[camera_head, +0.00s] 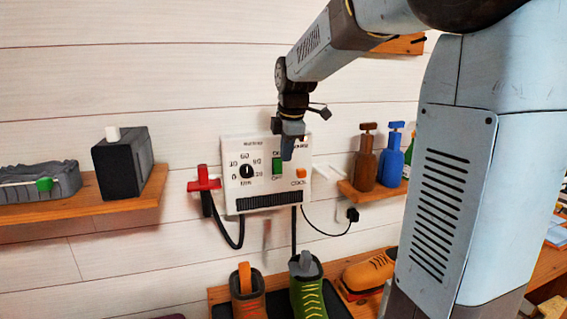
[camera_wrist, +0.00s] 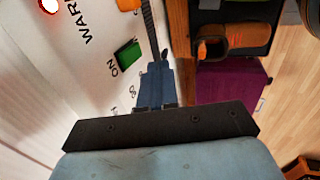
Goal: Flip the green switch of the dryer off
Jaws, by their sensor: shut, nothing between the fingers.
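The dryer is a white wall panel (camera_head: 242,185) with a timer dial, a dark vent strip and labels. Its green switch (camera_head: 277,163) sits right of the dial, with labels around it. The green switch also shows in the wrist view (camera_wrist: 127,56), with "ON" beside it; which way it is tipped I cannot tell. My gripper (camera_head: 287,156) is shut and empty, pointing down in front of the panel's upper right, just right of the green switch. In the wrist view, the shut fingers (camera_wrist: 157,68) are close beside the switch; contact cannot be told.
An orange switch (camera_head: 300,173) sits low on the panel's right. A red-handled holder (camera_head: 204,184) with a dark hose is to the left. Bottles (camera_head: 391,158) stand on the right shelf. Boots (camera_head: 306,290) stand below. A black speaker-like box (camera_head: 123,165) is on the left shelf.

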